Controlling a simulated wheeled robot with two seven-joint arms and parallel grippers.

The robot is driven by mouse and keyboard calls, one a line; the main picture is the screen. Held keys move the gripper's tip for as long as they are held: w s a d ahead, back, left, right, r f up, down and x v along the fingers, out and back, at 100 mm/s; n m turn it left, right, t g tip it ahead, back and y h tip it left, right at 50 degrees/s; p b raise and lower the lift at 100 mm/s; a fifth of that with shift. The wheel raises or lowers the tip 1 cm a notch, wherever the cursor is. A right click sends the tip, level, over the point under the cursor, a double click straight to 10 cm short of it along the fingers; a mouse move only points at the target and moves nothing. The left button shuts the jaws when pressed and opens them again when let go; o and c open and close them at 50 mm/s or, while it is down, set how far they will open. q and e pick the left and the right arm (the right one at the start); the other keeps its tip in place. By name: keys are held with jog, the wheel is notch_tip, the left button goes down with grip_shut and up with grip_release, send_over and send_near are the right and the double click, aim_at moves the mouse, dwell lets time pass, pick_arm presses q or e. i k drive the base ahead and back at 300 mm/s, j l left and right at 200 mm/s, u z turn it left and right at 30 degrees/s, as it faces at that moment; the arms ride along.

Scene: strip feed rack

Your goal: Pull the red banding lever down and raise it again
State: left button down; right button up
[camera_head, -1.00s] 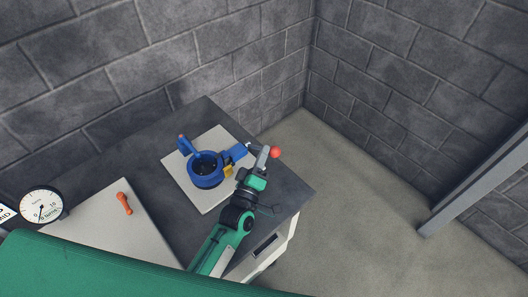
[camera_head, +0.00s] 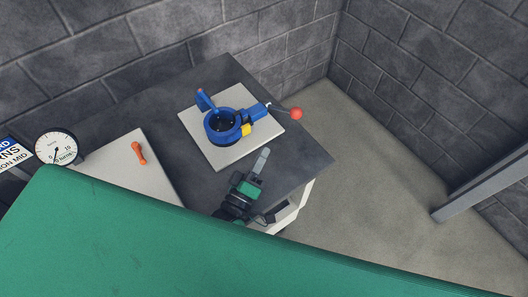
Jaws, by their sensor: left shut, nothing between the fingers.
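The banding lever shows as a thin rod with a red ball knob (camera_head: 296,113), sticking out to the right from a blue banding tool (camera_head: 222,125). The tool has a round ring body, a yellow part (camera_head: 246,129) and a raised blue arm, and stands on a light square plate (camera_head: 216,159). My left gripper (camera_head: 264,153) is shut and empty, below and left of the red knob and apart from it, over the dark table top. My right gripper is not in view.
The dark table (camera_head: 288,154) has free room around the plate. A second light board (camera_head: 122,162) with an orange handle (camera_head: 139,153) lies at left, near a round dial gauge (camera_head: 56,148). Block walls stand behind. A large green surface hides the foreground.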

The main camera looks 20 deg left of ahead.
aim_at(296, 113)
jog(key=k+j, duration=0.15)
jog(key=k, duration=0.35)
jog(key=k+j, duration=0.15)
jog(key=k, duration=0.35)
